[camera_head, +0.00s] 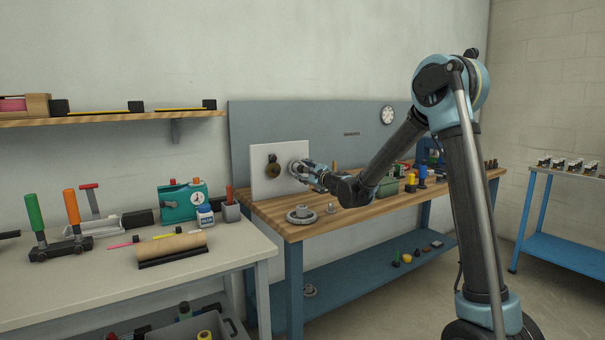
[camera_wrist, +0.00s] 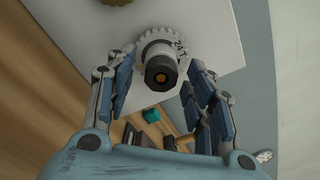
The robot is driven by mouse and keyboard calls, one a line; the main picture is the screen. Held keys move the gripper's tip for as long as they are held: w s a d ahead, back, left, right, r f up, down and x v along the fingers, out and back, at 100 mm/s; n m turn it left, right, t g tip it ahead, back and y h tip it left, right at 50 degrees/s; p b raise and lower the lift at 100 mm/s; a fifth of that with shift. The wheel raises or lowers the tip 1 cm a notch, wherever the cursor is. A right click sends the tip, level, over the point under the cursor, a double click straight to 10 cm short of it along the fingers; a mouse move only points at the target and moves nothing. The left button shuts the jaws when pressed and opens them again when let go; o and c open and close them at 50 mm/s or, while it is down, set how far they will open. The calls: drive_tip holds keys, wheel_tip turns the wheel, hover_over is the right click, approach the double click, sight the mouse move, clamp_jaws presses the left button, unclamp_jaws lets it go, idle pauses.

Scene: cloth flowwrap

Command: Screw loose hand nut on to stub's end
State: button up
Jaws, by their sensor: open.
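A white upright panel (camera_head: 262,186) stands on the wooden bench, and a grey toothed round part (camera_head: 296,165) sits on its right side. In the wrist view this toothed part (camera_wrist: 160,36) lies against the panel (camera_wrist: 75,30), with printed marks beside it. A pale stub with a dark round end (camera_wrist: 160,72) and an orange-brown centre points at the camera. I cannot tell whether the dark end is the hand nut. My gripper (camera_head: 309,173) is at the panel; its open fingers (camera_wrist: 163,90) stand on both sides of the stub, with gaps visible.
A brass round part (camera_head: 273,169) is on the panel left of the stub. A grey round flanged part (camera_head: 301,215) and a small metal piece (camera_head: 331,208) lie on the bench (camera_head: 350,222) in front. Several coloured items stand further right. A pale table (camera_head: 130,268) with tools is at left.

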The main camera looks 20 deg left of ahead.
drive_tip(key=v, duration=1.2)
